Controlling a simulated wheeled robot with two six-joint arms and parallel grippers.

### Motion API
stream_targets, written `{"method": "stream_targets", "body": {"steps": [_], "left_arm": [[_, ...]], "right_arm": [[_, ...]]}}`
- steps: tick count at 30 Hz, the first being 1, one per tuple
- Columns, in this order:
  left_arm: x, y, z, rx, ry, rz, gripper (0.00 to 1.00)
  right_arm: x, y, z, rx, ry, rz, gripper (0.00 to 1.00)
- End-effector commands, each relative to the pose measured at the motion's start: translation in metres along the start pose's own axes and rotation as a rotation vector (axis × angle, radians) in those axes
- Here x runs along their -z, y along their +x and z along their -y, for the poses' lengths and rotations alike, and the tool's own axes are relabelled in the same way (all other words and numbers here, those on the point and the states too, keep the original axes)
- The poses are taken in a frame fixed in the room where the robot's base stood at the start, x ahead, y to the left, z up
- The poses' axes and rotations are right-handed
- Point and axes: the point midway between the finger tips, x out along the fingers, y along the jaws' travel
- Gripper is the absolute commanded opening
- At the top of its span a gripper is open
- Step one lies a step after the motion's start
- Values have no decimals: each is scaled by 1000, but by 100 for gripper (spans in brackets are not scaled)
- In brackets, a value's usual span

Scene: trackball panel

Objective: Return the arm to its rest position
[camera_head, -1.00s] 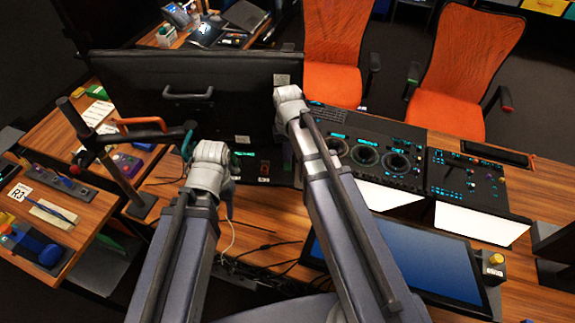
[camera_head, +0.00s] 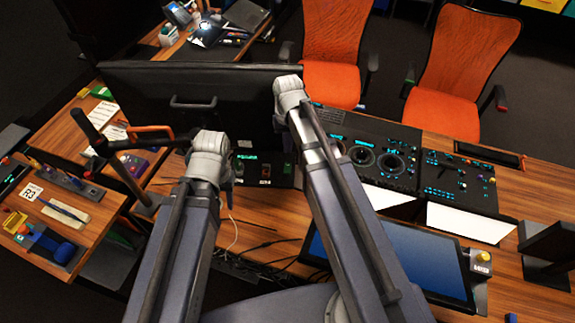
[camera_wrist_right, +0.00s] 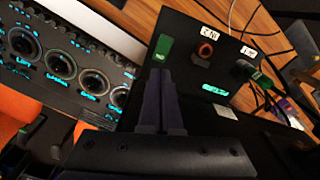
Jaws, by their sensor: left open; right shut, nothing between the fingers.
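In the head view both of my arms reach forward from the bottom. The left arm (camera_head: 180,240) bends at a grey joint, and its gripper is hidden behind the arm. The right arm (camera_head: 335,190) bends near the monitor, with its gripper hidden there too. In the right wrist view my right gripper (camera_wrist_right: 161,76) shows two dark fingers shut together, with nothing between them. They are in front of a black panel box (camera_wrist_right: 185,58) with a green label, a red-ringed round control (camera_wrist_right: 206,48) and white labels. I cannot tell the gap to the panel.
A large black monitor (camera_head: 190,105) stands behind the left arm. A control console (camera_head: 365,150) lies right of the right arm, and a blue-screened display (camera_head: 395,260) lies below it. Orange chairs (camera_head: 460,70) stand behind the desk. Cables run across the wood between the arms.

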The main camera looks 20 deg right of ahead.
Motion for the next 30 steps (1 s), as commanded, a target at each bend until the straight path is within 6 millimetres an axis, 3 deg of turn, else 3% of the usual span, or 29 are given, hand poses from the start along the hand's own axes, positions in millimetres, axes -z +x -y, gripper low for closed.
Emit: {"method": "stream_targets", "body": {"steps": [8,11,16,21,25,30], "left_arm": [[0,5,0,0,0,0,47],[1,21,-2,0,1,0,47],[3,57,-5,1,5,0,47],[5,78,-7,2,7,0,47],[5,82,-8,2,8,0,47],[5,81,-7,2,8,0,47]], "right_arm": [[-5,5,4,-2,-11,1,0],[-28,21,22,-14,-65,8,0],[-92,57,64,-56,-231,24,0],[-137,78,88,-92,-358,35,0],[-150,82,94,-105,-399,38,0],[-150,80,94,-107,-404,39,0]]}}
